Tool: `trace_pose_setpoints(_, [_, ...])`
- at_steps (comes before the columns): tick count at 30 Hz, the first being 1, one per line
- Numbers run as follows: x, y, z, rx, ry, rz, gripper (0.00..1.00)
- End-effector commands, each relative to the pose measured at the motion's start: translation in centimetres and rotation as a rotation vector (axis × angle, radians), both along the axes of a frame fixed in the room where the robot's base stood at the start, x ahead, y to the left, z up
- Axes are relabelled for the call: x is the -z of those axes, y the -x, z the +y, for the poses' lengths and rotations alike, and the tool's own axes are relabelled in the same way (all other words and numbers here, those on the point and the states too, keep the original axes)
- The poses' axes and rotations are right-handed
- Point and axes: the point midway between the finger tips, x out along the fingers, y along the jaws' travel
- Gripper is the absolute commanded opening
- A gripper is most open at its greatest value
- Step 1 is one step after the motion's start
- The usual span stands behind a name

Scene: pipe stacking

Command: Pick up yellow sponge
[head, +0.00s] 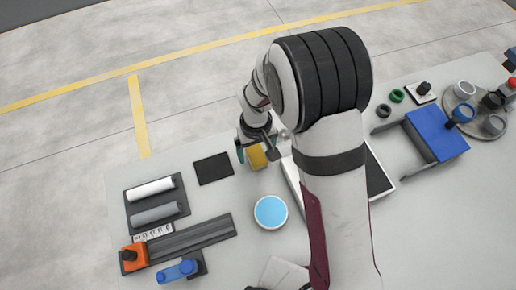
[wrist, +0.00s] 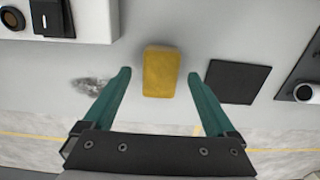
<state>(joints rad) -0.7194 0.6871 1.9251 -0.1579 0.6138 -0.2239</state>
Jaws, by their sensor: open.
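The yellow sponge (head: 257,157) lies on the light table beside the black square mat, partly behind my gripper in the head view. In the wrist view the sponge (wrist: 161,71) is a whole upright rectangle, centred ahead of the gap between my teal fingers. My gripper (wrist: 160,73) is open and empty, with one finger to each side of the sponge's near end. In the head view my gripper (head: 257,153) is at the sponge, with a teal finger showing to its left. I cannot tell the exact height of the fingers above the table.
A black square mat (head: 213,168) lies left of the sponge. A round blue-topped dish (head: 271,211) stands nearer the camera. A white-framed tray (head: 388,184) is to the right, partly hidden by my arm.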

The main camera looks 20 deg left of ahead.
Motion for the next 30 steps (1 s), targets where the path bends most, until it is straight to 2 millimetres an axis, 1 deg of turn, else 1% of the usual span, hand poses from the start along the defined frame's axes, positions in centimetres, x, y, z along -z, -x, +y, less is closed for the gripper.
trace_pose_setpoints(1, [0.84, 0.04, -0.03, 0.001, 0.002, 0.002, 0.91])
trace_pose_setpoints(3, [1.6, 0.03, -0.01, 0.002, 0.001, 0.001, 0.91])
trace_pose_setpoints(10, [1.79, -0.02, 0.02, 0.002, -0.001, -0.001, 0.91])
trace_pose_setpoints(14, [1.77, -0.02, 0.02, 0.002, -0.001, -0.001, 0.68])
trace_pose_setpoints(15, [1.77, -0.01, 0.01, 0.002, -0.001, -0.001, 0.61])
trace_pose_setpoints(17, [1.76, -0.01, 0.01, 0.002, -0.001, -0.001, 0.5])
trace_pose_setpoints(18, [1.76, -0.01, 0.01, 0.002, -0.001, -0.001, 0.43])
trace_pose_setpoints(20, [1.76, -0.01, 0.01, 0.002, -0.001, -0.001, 0.32])
trace_pose_setpoints(21, [1.76, -0.01, 0.01, 0.002, -0.001, -0.001, 0.25])
trace_pose_setpoints(23, [1.75, -0.01, 0.01, 0.002, 0.0, 0.0, 0.14])
trace_pose_setpoints(24, [1.75, -0.01, 0.01, 0.002, 0.0, 0.0, 0.07])
trace_pose_setpoints(25, [1.75, -0.01, 0.01, 0.002, 0.0, 0.0, 0.02])
trace_pose_setpoints(30, [1.74, -0.01, 0.01, 0.002, -0.001, -0.001, 0.02])
